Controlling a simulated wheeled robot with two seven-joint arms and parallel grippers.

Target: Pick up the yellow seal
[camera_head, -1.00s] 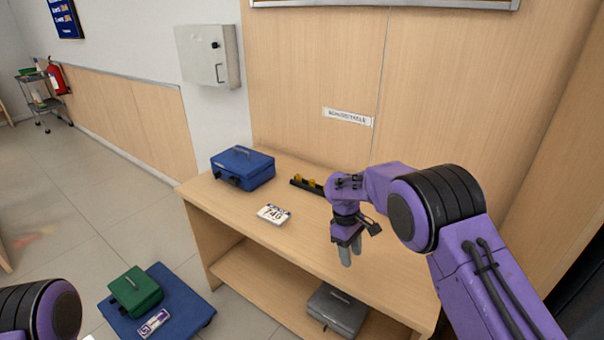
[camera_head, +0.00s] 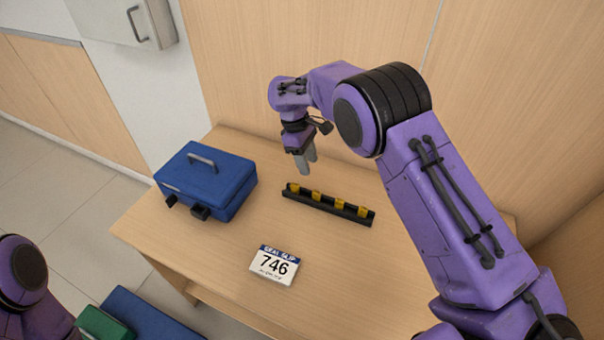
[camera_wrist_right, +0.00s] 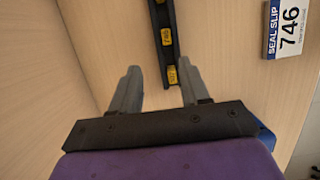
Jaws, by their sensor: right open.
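Several yellow seals (camera_head: 316,196) sit in a row in a black rack (camera_head: 328,208) on the wooden counter. My right gripper (camera_head: 306,170) is open and empty, pointing down above the counter near the rack's left end. In the right wrist view, the rack (camera_wrist_right: 163,15) runs away from between my open fingers (camera_wrist_right: 159,68). The nearest seal (camera_wrist_right: 172,77) shows between the fingertips, with another seal (camera_wrist_right: 166,37) farther along. Small markings on the seals are too blurred to read for sure. A white slip (camera_head: 274,265) with "SEAL SLIP 746" lies in front of the rack. My left gripper is out of view.
A blue cash box (camera_head: 206,180) with a handle stands left of the rack. The wooden wall (camera_head: 300,40) rises close behind the counter (camera_head: 200,250). The counter around the slip is clear. A green box (camera_head: 102,324) shows low at left.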

